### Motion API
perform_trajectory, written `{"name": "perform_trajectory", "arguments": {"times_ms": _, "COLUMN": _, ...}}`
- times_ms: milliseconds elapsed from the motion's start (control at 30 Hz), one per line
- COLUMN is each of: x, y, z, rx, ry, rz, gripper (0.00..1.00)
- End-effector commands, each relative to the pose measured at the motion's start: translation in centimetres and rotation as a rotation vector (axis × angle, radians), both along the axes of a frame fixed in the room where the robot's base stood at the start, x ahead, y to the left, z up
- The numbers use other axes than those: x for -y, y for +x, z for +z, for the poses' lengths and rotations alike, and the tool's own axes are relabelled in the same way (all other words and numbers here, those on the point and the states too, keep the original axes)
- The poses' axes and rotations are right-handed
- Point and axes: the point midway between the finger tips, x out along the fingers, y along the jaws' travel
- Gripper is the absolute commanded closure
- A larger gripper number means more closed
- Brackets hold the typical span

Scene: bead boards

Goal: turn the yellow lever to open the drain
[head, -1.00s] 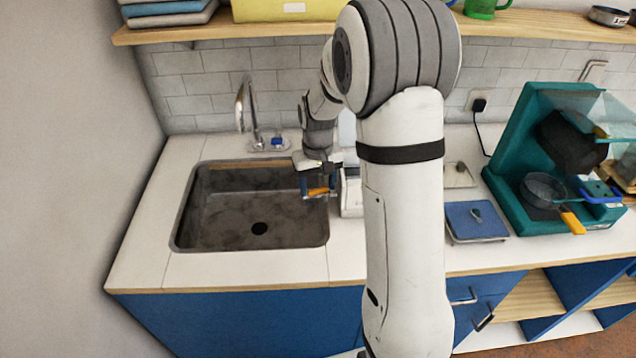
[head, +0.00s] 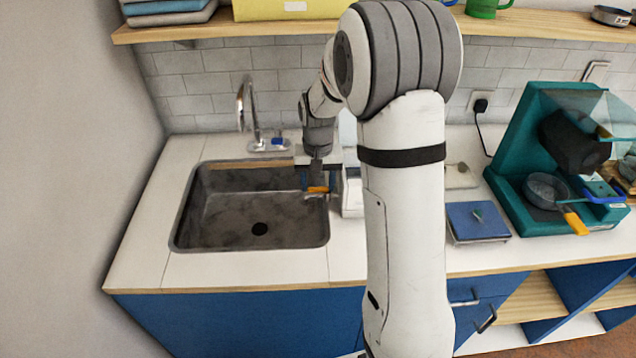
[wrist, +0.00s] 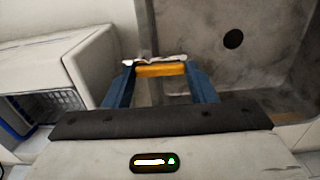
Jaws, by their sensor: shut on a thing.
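The yellow lever (head: 318,189) is at the right rim of the steel sink (head: 215,205), by its back right part. In the wrist view the lever (wrist: 160,70) is a short yellow bar lying across between the two blue fingers. My gripper (wrist: 160,67) is shut on it, with a finger at each end. The gripper also shows in the head view (head: 318,184), pointing down. A pale piece shows just beyond the lever, partly hidden. The dark round drain hole (head: 259,228) is in the sink floor and also shows in the wrist view (wrist: 233,39); it looks empty.
A white box (wrist: 88,65) with a dark rack inside stands close beside the gripper, right of the sink. A chrome faucet (head: 246,110) rises behind the sink. A blue-topped scale (head: 476,222) and a teal machine (head: 515,120) stand farther right. The sink basin is clear.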

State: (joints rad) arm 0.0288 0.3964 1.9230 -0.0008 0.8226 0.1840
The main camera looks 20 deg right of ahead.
Motion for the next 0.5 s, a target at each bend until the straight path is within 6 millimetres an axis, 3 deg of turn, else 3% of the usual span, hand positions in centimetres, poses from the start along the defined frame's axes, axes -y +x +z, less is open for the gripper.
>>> {"name": "perform_trajectory", "arguments": {"times_ms": 133, "x": -0.01, "y": 0.03, "z": 0.06, "rx": 0.001, "ry": 0.001, "rz": -0.002, "gripper": 0.72}}
{"name": "perform_trajectory", "arguments": {"times_ms": 167, "x": -0.01, "y": 0.03, "z": 0.06, "rx": 0.001, "ry": 0.001, "rz": -0.002, "gripper": 0.48}}
{"name": "perform_trajectory", "arguments": {"times_ms": 233, "x": -0.01, "y": 0.03, "z": 0.06, "rx": 0.001, "ry": 0.001, "rz": -0.001, "gripper": 0.42}}
{"name": "perform_trajectory", "arguments": {"times_ms": 500, "x": -0.02, "y": 0.02, "z": 0.16, "rx": 0.001, "ry": 0.001, "rz": 0.000, "gripper": 0.40}}
